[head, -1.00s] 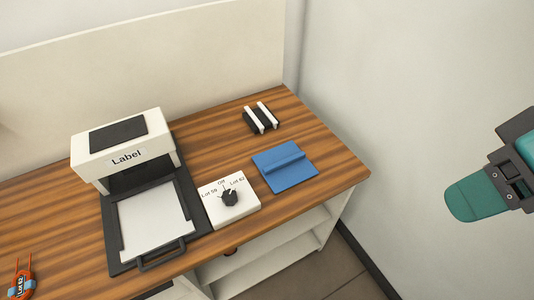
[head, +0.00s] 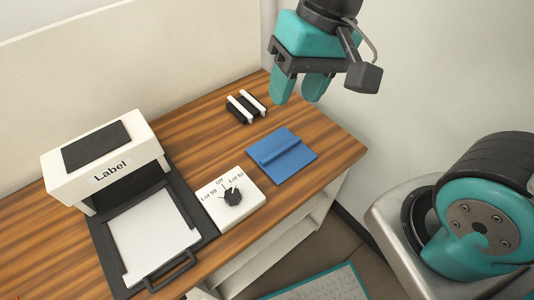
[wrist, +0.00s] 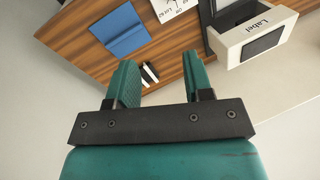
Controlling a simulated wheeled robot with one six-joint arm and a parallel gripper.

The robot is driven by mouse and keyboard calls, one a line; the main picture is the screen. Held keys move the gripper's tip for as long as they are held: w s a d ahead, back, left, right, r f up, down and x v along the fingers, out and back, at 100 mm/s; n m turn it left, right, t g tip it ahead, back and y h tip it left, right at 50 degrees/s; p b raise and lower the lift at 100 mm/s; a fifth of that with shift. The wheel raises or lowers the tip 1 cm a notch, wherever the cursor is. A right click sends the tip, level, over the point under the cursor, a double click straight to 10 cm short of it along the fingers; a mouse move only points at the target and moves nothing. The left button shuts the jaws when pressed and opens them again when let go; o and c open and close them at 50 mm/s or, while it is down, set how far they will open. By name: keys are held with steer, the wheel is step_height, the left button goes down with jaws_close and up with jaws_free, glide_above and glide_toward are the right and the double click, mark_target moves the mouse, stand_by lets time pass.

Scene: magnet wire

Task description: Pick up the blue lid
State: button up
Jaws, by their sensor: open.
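The blue lid (head: 283,157) is a flat square plate with a raised bar handle across it. It lies flat on the wooden table near the right edge in the head view. It also shows at the upper left of the wrist view (wrist: 122,32). My gripper (head: 292,98) is in the air above the back right of the table, up and a little right of the lid in the head view. Its two teal fingers are apart with nothing between them, and it also shows in the wrist view (wrist: 158,75). It is clear of the lid.
A black holder with white bars (head: 246,106) sits behind the lid. A white dial box (head: 231,200) is left of the lid, and a label machine (head: 108,165) stands further left. The wooden table (head: 202,137) is bare between them. A wall rises behind.

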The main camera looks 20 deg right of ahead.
steer(key=w+d+f+m+h+b, duration=0.2)
steer(key=w+f+m, duration=0.5)
steer(key=m+h+b, duration=0.1)
steer(key=m+b, duration=0.1)
steer(key=m, duration=0.6)
glide_above(283, 148)
step_height(283, 148, down, 18)
steer(key=shift+w, duration=0.15)
steer(key=shift+f, duration=3)
jaws_close()
